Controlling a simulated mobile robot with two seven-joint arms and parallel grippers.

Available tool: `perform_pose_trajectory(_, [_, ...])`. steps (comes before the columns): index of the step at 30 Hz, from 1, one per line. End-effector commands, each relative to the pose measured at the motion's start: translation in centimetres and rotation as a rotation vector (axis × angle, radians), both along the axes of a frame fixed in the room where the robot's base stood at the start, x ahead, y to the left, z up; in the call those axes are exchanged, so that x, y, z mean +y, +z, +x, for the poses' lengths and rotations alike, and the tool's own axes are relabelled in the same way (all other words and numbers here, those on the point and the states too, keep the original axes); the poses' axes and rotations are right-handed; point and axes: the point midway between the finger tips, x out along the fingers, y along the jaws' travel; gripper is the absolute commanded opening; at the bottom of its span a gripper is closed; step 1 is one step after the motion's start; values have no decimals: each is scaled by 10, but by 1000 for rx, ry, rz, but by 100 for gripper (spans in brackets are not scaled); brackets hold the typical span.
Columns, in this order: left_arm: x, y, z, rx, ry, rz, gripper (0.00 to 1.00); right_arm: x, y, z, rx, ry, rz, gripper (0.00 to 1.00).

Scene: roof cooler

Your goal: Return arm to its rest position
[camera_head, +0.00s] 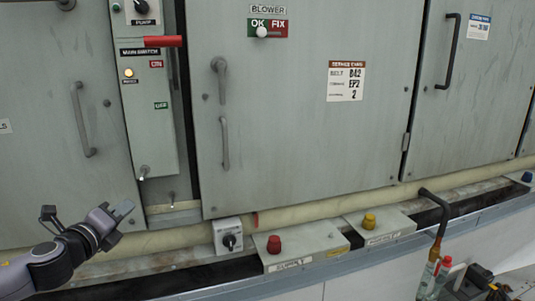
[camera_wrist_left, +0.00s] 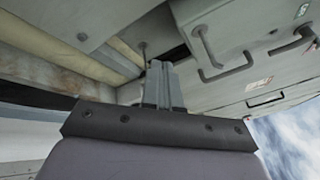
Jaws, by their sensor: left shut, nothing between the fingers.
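My left gripper (camera_head: 122,211) comes in from the lower left in the head view. It is in front of the lower part of the grey cabinet, below the switch panel (camera_head: 146,120). Its fingers are shut with nothing between them, and they point up and to the right. The left wrist view shows the two fingers (camera_wrist_left: 164,82) side by side, with cabinet doors and handles beyond them. The gripper looks apart from the cabinet, though the exact gap is hard to tell. My right gripper is in neither view.
A cabinet door (camera_head: 300,110) with handles fills the middle. Along the ledge are a grey switch box (camera_head: 228,235), a red knob (camera_head: 274,244) and a yellow knob (camera_head: 369,221). A pale pipe (camera_head: 325,208) runs behind.

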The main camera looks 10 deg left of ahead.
Motion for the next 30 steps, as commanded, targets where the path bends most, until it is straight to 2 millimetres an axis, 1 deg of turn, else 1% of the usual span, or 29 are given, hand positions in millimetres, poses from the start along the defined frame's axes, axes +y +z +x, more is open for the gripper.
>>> perform_pose_trajectory(1, [-18,-26,-5,46,-16,-122,0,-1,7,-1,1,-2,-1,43])
perform_pose_trajectory(2, [-28,-41,-8,69,-23,-192,0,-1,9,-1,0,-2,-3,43])
perform_pose_trajectory(3, [-41,-60,-13,101,-28,-287,0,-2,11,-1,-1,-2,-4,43])
perform_pose_trajectory(5, [-60,-87,-23,147,-29,-428,0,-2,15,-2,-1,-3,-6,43])
perform_pose_trajectory(6, [-73,-104,-31,179,-24,-524,0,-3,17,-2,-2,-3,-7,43])
perform_pose_trajectory(8, [-91,-127,-45,225,-9,-666,0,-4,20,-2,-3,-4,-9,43])
perform_pose_trajectory(9, [-103,-142,-55,253,4,-761,0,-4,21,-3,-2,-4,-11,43])
perform_pose_trajectory(11, [-121,-162,-71,296,32,-903,0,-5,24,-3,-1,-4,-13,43])
perform_pose_trajectory(12, [-132,-174,-82,320,55,-995,0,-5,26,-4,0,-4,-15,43])
perform_pose_trajectory(14, [-148,-191,-100,358,97,-1138,0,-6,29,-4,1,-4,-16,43])
perform_pose_trajectory(15, [-159,-201,-112,378,128,-1231,0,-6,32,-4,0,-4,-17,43])
perform_pose_trajectory(17, [-174,-214,-132,407,185,-1370,0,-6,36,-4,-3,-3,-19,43])
perform_pose_trajectory(18, [-183,-222,-145,423,226,-1462,0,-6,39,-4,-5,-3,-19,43])
perform_pose_trajectory(21, [-204,-238,-178,447,340,-1678,0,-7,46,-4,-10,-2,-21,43])
perform_pose_trajectory(24, [-220,-249,-206,454,456,-1859,0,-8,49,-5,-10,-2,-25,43])
perform_pose_trajectory(27, [-230,-256,-227,445,549,-1990,0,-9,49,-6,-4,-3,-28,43])
perform_pose_trajectory(30, [-235,-260,-240,435,610,-2066,0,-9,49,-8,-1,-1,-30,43])
